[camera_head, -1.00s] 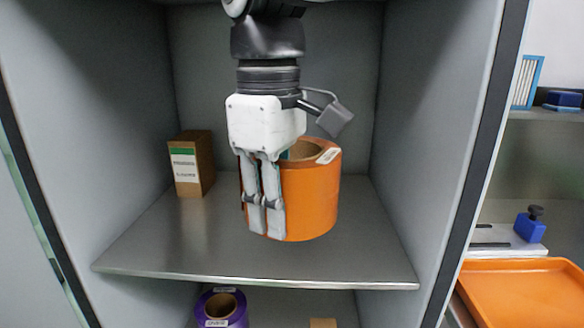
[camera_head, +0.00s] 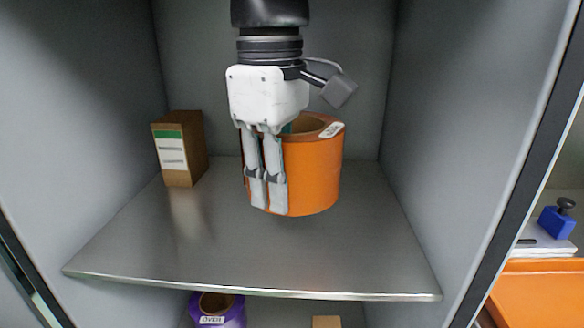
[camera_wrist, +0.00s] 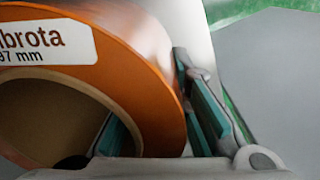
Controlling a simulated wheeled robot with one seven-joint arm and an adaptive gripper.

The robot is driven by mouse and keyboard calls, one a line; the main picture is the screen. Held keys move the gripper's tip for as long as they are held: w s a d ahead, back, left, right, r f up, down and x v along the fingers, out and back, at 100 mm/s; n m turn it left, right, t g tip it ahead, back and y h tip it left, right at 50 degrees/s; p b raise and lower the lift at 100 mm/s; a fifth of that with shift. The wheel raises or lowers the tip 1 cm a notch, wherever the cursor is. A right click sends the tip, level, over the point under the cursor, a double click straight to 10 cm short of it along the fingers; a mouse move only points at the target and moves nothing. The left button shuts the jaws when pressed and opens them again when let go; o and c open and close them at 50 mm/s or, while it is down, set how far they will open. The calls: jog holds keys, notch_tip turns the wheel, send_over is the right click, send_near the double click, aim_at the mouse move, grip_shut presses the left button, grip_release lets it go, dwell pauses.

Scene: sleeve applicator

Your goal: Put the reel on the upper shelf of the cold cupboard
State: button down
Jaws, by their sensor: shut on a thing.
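The orange reel (camera_head: 316,176) has a brown core and a white label on its top rim. It is upright inside the cupboard, over the upper shelf (camera_head: 250,262). My gripper (camera_head: 268,205) points down and is shut on the reel's left wall, one finger inside the core and one outside. In the wrist view the reel (camera_wrist: 150,75) lies between the teal finger pads of my gripper (camera_wrist: 165,125). Whether the reel's underside touches the shelf I cannot tell for sure; a small gap seems to show.
A brown box (camera_head: 180,150) with a green and white label stands at the back left of the upper shelf. A purple reel (camera_head: 217,309) and a small tan block (camera_head: 326,322) are on the level below. The shelf's front and right are bare. An orange tray (camera_head: 540,292) is outside, right.

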jog(key=b, duration=0.6)
send_over(278, 249)
jog(key=shift+f, duration=2.85)
jog(key=shift+f, duration=0.55)
jog(key=c, duration=1.4)
grip_release()
jog(key=shift+s, duration=0.1)
jog(key=shift+f, duration=0.1)
notch_tip(278, 249, up, 8)
jog(key=shift+f, duration=0.2)
jog(key=shift+f, duration=0.1)
jog(key=shift+f, duration=3.3)
jog(key=shift+f+b, duration=0.15)
jog(key=shift+b, duration=0.15)
